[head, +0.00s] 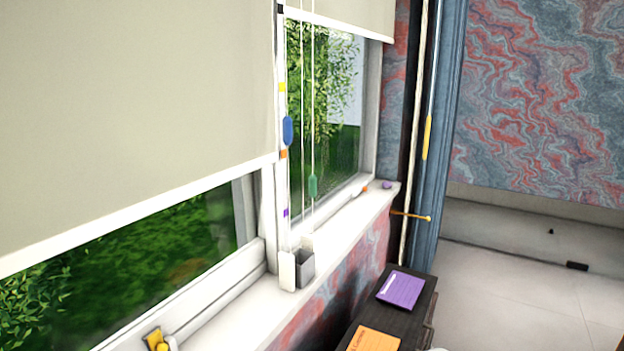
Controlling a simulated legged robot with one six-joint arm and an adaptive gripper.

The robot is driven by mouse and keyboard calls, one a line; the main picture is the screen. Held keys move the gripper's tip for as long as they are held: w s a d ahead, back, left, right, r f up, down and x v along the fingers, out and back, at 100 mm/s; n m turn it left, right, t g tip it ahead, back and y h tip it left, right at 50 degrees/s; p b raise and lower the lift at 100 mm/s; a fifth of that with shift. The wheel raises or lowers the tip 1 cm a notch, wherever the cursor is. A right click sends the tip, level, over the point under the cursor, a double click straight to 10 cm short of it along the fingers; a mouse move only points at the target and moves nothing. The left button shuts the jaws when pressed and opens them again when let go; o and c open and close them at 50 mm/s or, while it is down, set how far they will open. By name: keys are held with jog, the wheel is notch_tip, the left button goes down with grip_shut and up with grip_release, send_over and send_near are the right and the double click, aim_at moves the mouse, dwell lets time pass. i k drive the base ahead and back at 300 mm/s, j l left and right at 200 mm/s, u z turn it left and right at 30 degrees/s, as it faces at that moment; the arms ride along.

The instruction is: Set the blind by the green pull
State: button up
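The green pull (312,186) hangs on a thin cord in front of the right window, above the sill. A blue pull (288,130) hangs to its left, higher up, by a white upright strip with yellow, orange and purple marks. The left blind (130,90) is pale and covers much of the left window, its bottom edge slanting across the view. The right blind (350,12) is drawn up high, with only its lower part in view. I cannot tell which blind the green pull's cord works. My gripper is not in clear view.
On the white sill (245,312) stand a small grey box (305,268) and a yellow item (155,340). A brass hook (410,215) juts out by the blue curtain. A dark cabinet below bears a purple card (401,289) and an orange card (374,340). Floor at right is mostly clear.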

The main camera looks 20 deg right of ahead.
aim_at(312, 179)
jog(key=k+l, duration=0.15)
jog(key=l, duration=0.15)
jog(key=k+l, duration=0.2)
jog(key=l+u, duration=0.15)
jog(key=l, duration=1)
jog(key=i+l, duration=0.15)
jog(key=l, duration=0.15)
jog(key=i+l, duration=0.15)
jog(key=l, duration=0.2)
jog(key=i+l, duration=0.15)
jog(key=l, duration=0.15)
jog(key=i+l+u, duration=0.1)
jog(key=l, duration=0.2)
jog(key=i+l, duration=0.1)
jog(key=i, duration=0.2)
jog(key=j, duration=0.25)
